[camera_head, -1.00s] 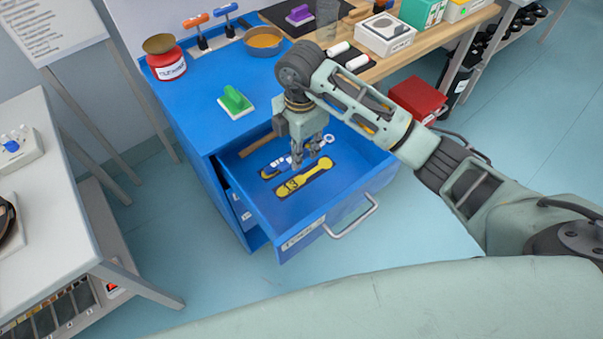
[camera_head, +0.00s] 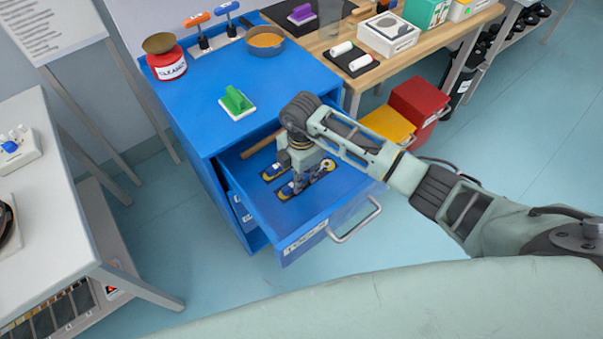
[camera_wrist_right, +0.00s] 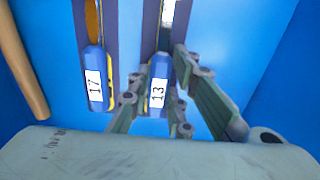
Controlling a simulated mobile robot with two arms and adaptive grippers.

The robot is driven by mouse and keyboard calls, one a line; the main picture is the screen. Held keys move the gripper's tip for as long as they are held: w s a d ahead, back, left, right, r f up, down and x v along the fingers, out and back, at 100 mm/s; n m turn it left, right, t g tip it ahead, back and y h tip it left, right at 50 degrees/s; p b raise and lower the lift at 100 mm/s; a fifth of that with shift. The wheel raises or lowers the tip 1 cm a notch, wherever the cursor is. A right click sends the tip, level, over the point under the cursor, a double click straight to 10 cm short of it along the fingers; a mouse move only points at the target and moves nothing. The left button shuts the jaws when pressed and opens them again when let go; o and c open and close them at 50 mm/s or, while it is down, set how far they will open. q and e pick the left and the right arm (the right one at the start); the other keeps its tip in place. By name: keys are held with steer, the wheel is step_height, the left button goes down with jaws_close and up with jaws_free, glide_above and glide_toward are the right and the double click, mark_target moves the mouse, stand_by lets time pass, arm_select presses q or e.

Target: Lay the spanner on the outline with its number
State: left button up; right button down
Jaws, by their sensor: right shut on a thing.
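The spanner numbered 13 (camera_wrist_right: 158,92) has a blue handle with a white label. My right gripper (camera_head: 298,188) is shut on it inside the open blue drawer; its fingers stand either side of the handle in the wrist view. The spanner lines up over a dark patch with a yellow outline (camera_wrist_right: 147,102), mostly covered. I cannot tell whether it touches the drawer floor. A second blue-handled spanner, numbered 17 (camera_wrist_right: 95,80), lies beside it on another dark patch with yellow showing at its edge; it also shows in the head view (camera_head: 272,172). My left gripper is out of view.
A wooden handle (camera_head: 262,144) lies along the drawer's back. The drawer front with its grey handle (camera_head: 356,222) is nearest me.

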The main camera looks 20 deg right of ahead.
steer(key=c, duration=1.6)
jaws_free()
steer(key=shift+w+r, duration=0.1)
steer(key=shift+r, duration=0.1)
step_height(320, 180, up, 12)
steer(key=shift+f+b, duration=0.1)
steer(key=shift+b, duration=0.85)
